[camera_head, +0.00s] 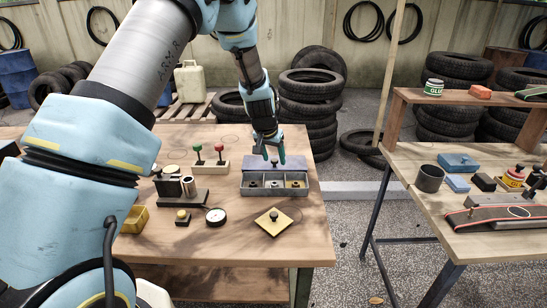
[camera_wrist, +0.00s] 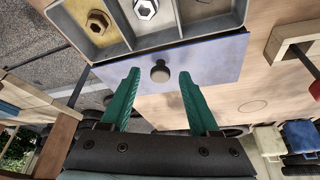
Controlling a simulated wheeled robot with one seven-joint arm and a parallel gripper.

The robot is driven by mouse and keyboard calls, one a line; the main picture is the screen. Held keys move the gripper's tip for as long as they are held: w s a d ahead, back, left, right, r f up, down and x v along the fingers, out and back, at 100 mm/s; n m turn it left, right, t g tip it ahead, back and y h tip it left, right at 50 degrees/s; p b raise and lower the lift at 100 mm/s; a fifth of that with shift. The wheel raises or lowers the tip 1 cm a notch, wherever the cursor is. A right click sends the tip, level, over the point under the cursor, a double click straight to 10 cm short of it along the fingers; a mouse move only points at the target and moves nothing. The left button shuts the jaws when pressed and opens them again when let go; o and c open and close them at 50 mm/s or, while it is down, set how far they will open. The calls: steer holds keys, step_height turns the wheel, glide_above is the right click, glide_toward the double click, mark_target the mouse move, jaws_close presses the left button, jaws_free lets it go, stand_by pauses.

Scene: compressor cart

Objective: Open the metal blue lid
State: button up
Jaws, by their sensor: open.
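A grey metal tray (camera_head: 274,191) with compartments stands on the left workbench, its compartments uncovered, with nuts in them. The flat blue lid (camera_head: 292,163) is along the tray's back edge; it also shows in the wrist view (camera_wrist: 215,62). I cannot tell its exact tilt. A dark round knob (camera_wrist: 160,71) sits on the lid's face. My gripper (camera_head: 274,158) is at the lid, with its green fingers open. In the wrist view the fingertips (camera_wrist: 159,74) are on either side of the knob, with a visible gap to it.
A blue box (camera_head: 458,162) is on the right bench. Bare wood lies right of the tray.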

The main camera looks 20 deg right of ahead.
steer(key=b+v, duration=0.2)
steer(key=v, duration=0.8)
steer(key=shift+a+r+b, duration=0.2)
steer(key=shift+r+b, duration=0.15)
steer(key=shift+s, duration=0.1)
steer(key=s+a+n+y, duration=0.2)
steer(key=a+n, duration=0.2)
steer(key=a, duration=1.6)
steer(key=s+a+n+g+y, duration=0.1)
steer(key=s+a+n, duration=0.3)
steer(key=s+a, duration=0.7)
steer(key=a, duration=0.4)
steer(key=shift+s+a+f, duration=0.3)
steer(key=shift+s+a, duration=0.1)
